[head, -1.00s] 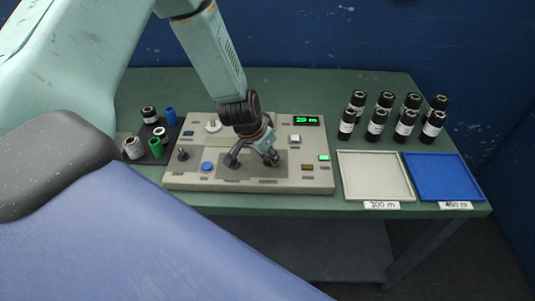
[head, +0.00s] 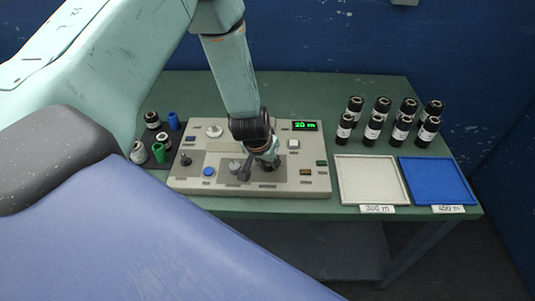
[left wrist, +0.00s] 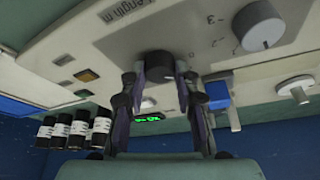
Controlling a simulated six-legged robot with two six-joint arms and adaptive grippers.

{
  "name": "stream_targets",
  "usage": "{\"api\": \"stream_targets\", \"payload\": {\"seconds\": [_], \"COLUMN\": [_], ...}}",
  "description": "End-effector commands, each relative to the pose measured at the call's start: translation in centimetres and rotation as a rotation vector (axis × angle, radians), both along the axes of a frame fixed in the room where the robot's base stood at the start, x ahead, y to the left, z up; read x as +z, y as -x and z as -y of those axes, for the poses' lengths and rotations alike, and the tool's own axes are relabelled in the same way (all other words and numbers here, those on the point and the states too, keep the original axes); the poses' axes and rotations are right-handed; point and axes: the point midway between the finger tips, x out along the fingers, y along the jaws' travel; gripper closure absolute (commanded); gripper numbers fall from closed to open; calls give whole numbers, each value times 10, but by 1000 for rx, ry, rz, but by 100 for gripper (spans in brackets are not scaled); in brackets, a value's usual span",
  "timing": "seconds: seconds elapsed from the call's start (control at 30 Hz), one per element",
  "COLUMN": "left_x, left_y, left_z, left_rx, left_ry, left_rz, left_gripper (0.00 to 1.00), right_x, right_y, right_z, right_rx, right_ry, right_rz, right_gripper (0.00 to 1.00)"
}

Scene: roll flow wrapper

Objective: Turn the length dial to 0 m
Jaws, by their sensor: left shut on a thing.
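The control panel (head: 200,181) lies on the green table, and its green display (head: 305,126) reads 20 m. My left gripper (head: 261,168) is over the right middle of the panel, pointing down. In the left wrist view its two fingers (left wrist: 160,75) are shut around a dark round knob (left wrist: 158,64), which appears to be the length dial beside partly legible lettering. The dial is hidden behind the gripper in the head view, and I cannot read its pointer. My right gripper is not in view.
A grey knob (head: 235,166) with scale marks stands just left of the gripper. A blue button (head: 209,172), a dark lever (head: 186,159) and a white knob (head: 214,131) are farther left. A white tray (head: 372,181) and a blue tray (head: 438,182) lie right, with several black rolls behind.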

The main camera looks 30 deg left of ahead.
Motion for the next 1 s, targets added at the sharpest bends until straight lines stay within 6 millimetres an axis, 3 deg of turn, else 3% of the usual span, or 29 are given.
{"api": "stream_targets", "payload": {"seconds": [0.03,0.4,1.0], "left_x": [5,5,2], "left_y": [1,0,-2], "left_z": [1,2,2], "left_rx": [37,297,421], "left_ry": [-2,-1,0], "left_rz": [-2,0,2], "left_gripper": [100,100,100], "right_x": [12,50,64], "right_y": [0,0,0], "right_z": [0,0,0], "right_rx": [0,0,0], "right_ry": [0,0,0], "right_rz": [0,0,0], "right_gripper": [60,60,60]}}
